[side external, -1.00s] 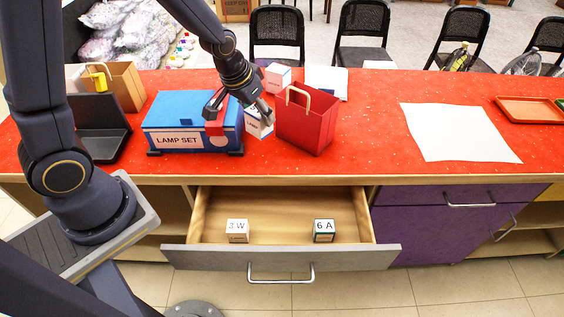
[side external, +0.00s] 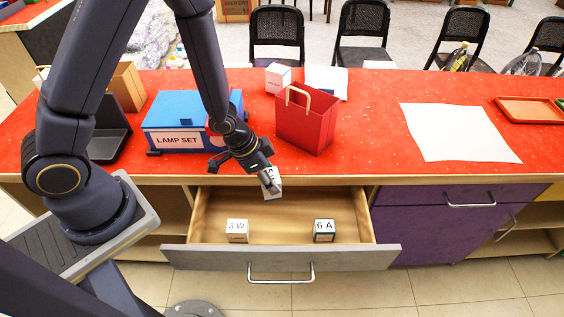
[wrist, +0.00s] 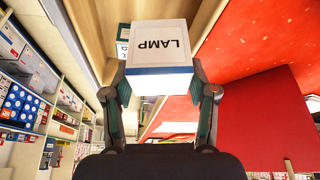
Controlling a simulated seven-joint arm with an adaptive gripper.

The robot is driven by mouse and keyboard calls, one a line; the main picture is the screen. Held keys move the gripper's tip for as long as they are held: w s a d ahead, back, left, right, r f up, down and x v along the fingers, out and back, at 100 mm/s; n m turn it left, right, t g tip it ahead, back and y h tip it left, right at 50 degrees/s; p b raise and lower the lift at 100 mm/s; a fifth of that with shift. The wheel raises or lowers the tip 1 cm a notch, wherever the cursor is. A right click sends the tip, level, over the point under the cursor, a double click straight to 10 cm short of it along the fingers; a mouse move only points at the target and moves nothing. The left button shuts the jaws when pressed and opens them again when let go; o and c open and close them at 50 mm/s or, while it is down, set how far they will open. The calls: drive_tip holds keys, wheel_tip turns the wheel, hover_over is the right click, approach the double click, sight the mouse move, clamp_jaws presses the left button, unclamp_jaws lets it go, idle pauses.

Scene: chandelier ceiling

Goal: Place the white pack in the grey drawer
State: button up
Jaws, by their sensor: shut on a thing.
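My gripper (side external: 264,180) is shut on a white pack (side external: 273,183) and holds it above the back part of the open grey drawer (side external: 215,258), near the counter's front edge. In the wrist view the pack (wrist: 160,45) sits between the two fingers, with "LAMP" on its white face and a blue band along its lower edge. The drawer is pulled out under the red counter. Inside it stand a box marked "3 W" (side external: 237,231) on the left and a box marked "6 A" (side external: 324,231) on the right, with bare wooden floor between and behind them.
A blue "LAMP SET" box (side external: 185,125) and a red bag (side external: 306,122) stand on the red counter (side external: 370,120) behind the gripper. Another white box (side external: 278,78) is farther back. White paper (side external: 458,132) and an orange tray (side external: 530,112) lie at the right.

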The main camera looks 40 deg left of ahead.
drive_tip(key=s+d+f+m, duration=0.2)
drive_tip(key=d+f, duration=0.3)
drive_tip(key=f, duration=0.2)
hover_over(281, 236)
drive_tip(key=shift+m+g+h, duration=0.3)
drive_tip(key=shift+g+h, duration=0.1)
wheel_tip(281, 236, down, 8)
drive_tip(key=shift+f, duration=0.1)
drive_tip(key=o, duration=1.2)
drive_tip(key=shift+f, duration=0.1)
drive_tip(key=shift+c, duration=0.2)
